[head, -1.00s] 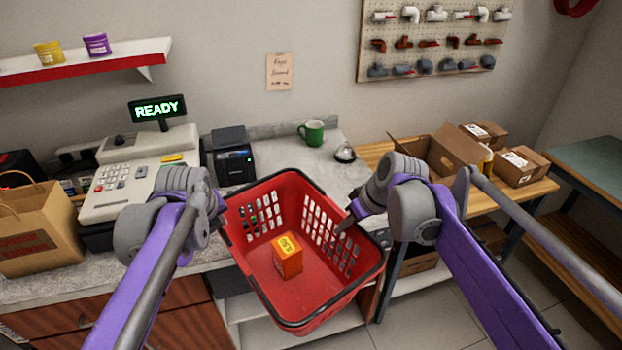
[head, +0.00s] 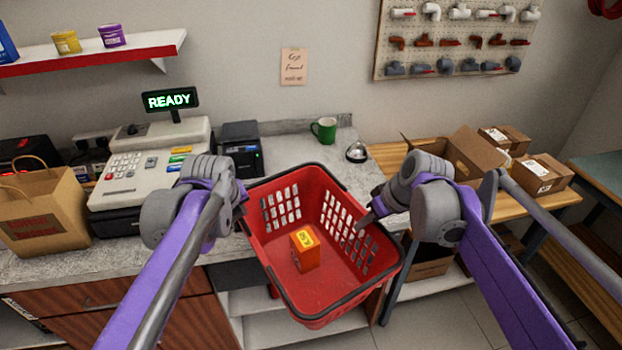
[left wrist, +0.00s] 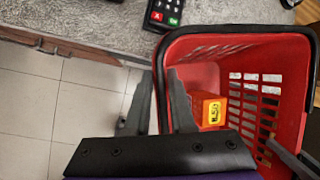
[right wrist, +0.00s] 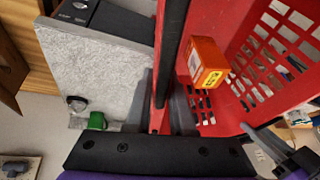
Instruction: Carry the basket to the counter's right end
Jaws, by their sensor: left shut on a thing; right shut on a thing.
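The red basket (head: 318,290) with a black rim is held between my two grippers, over the front edge of the counter (head: 300,147) near its right end. An orange box with a yellow label (head: 305,251) lies inside it. My left gripper (head: 241,205) is shut on the basket's left wall; its fingers straddle that wall in the left wrist view (left wrist: 163,105). My right gripper (head: 368,215) is shut on the right wall; its fingers straddle the red wall in the right wrist view (right wrist: 165,105). Whether the basket's underside touches anything is hidden.
A cash register (head: 150,165), a black printer (head: 241,148) and a paper bag (head: 45,210) stand left on the counter. A green mug (head: 325,130) and a bell (head: 357,152) stand behind the basket. A wooden bench with cardboard boxes (head: 470,155) is at right.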

